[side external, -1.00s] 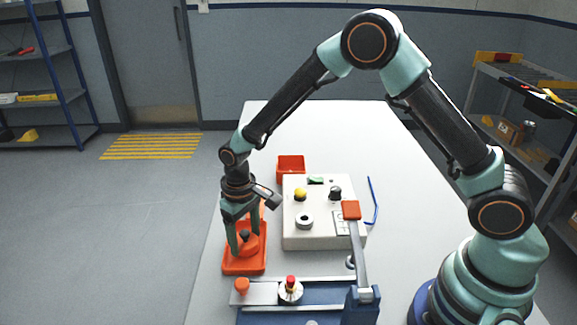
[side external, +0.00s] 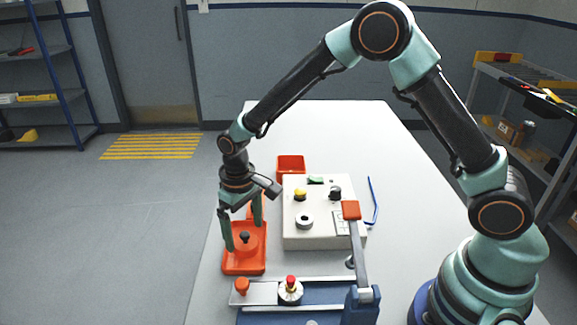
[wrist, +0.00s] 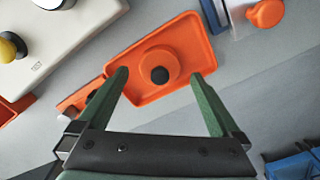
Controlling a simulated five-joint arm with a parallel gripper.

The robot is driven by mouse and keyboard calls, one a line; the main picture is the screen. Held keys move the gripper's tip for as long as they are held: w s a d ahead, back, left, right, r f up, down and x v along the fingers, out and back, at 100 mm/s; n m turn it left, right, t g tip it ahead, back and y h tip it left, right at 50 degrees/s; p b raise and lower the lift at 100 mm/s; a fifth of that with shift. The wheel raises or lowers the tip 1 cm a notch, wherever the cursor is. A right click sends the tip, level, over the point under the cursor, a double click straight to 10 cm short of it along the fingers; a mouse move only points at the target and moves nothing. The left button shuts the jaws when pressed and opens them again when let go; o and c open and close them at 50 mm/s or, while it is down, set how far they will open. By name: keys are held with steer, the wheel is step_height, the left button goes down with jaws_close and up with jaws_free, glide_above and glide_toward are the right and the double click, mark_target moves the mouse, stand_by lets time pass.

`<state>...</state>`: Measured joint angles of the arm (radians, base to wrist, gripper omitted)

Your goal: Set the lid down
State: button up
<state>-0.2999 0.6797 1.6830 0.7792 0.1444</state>
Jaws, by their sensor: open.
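The lid (side external: 248,245), a round orange disc with a black knob, lies flat on an orange tray (side external: 233,268) at the left edge of the table. In the wrist view the lid (wrist: 154,58) sits near the middle of the rimmed tray (wrist: 196,27). My gripper (side external: 243,237) is open just above it, one finger on either side of the knob. In the wrist view my gripper (wrist: 159,73) shows clear gaps between both fingers and the lid. Nothing is between the fingers.
A pale housing (side external: 317,238) with knobs stands right of the tray. In front is a blue fixture (side external: 265,318) with a metal slide and an orange-tipped lever (side external: 351,210). A small orange bin (side external: 291,164) stands behind. The far table is clear.

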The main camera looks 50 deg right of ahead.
mark_target(245, 233)
step_height(245, 233, up, 9)
steer(key=s+d+r+t, duration=0.3)
steer(key=s+d+r, duration=0.35)
steer(key=r, duration=0.35)
steer(key=s+d+r+m+t, duration=0.1)
steer(key=s+d+r+t, duration=0.1)
steer(key=s+d, duration=0.4)
steer(key=shift+s+d+m+t, duration=0.3)
steer(key=shift+s+d+m, duration=0.1)
steer(key=shift+s, duration=0.6)
